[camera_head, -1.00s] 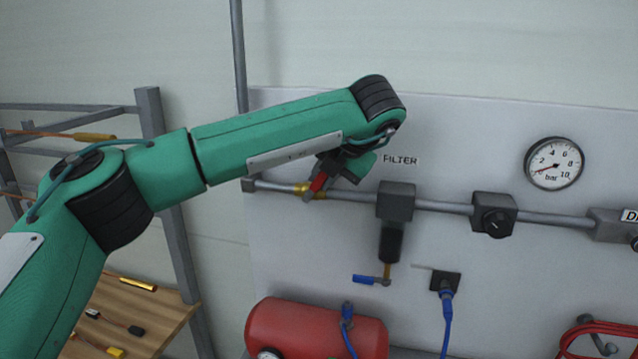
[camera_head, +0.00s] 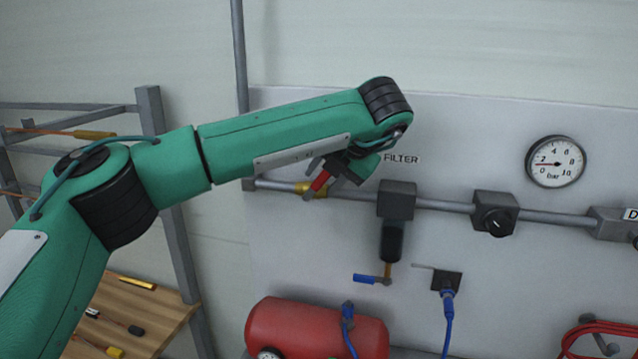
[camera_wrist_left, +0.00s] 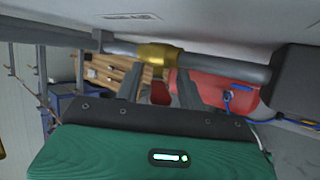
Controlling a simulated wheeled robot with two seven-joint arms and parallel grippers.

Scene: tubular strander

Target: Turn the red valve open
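The red valve handle (camera_head: 319,181) sits by a brass valve body (camera_head: 303,188) on the grey pipe, left of the FILTER sign. The handle slants, its upper end to the right. My left gripper (camera_head: 326,177) is at the handle, with a finger on each side of it. In the left wrist view the red handle (camera_wrist_left: 160,92) shows below the brass body (camera_wrist_left: 158,54), between the two grey fingers (camera_wrist_left: 160,90), which stand apart with gaps beside it. My right gripper is out of view.
The black filter (camera_head: 391,241) hangs right of the valve, with a blue-handled drain (camera_head: 366,278) below. A pressure gauge (camera_head: 555,162) reads about 2 bar. A red tank (camera_head: 300,328) stands below, and a shelf rack (camera_head: 160,180) is at left.

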